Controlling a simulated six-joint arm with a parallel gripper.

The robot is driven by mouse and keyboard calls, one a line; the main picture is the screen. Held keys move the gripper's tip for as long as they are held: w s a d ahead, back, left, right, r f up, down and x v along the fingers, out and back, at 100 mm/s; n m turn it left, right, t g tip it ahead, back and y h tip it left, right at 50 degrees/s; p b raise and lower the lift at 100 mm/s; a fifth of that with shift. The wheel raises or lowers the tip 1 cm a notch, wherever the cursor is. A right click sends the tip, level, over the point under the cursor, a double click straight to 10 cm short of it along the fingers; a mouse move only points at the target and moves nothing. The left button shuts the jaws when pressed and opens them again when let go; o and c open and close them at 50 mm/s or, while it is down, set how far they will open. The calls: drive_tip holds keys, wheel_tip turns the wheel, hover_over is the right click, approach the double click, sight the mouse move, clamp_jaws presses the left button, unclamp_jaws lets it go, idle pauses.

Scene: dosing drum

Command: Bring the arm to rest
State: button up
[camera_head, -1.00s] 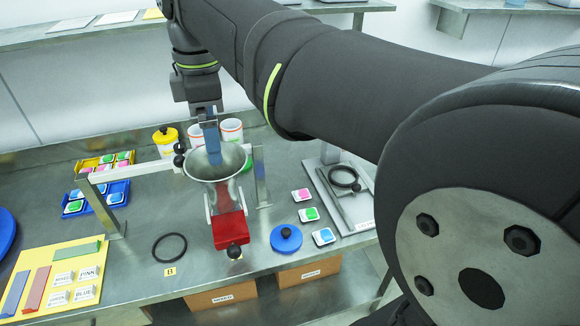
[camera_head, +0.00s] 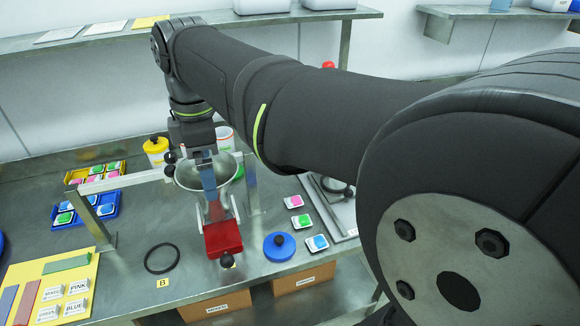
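My arm reaches across the top of the view and bends down at the left. My gripper (camera_head: 205,163) points down over a grey metal bowl (camera_head: 187,176), which hangs in a metal frame (camera_head: 250,185). A narrow blue piece (camera_head: 208,180) shows just below the gripper, inside the bowl's outline. I cannot tell whether the fingers hold it or whether they are open. A red box-like part (camera_head: 223,238) with a dark knob is at the front of the bowl.
A blue lid (camera_head: 279,246) and several colored tiles (camera_head: 301,221) lie right of the frame. A black ring (camera_head: 162,258) and a yellow board (camera_head: 57,284) with bars and labels lie left. White tubs (camera_head: 225,138) and a yellow jar (camera_head: 156,150) stand behind. A shelf (camera_head: 110,32) runs above.

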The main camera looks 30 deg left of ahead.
drive_tip(key=shift+r, duration=0.1)
wheel_tip(320, 180, up, 10)
drive_tip(key=shift+d, duration=0.15)
idle(0.5)
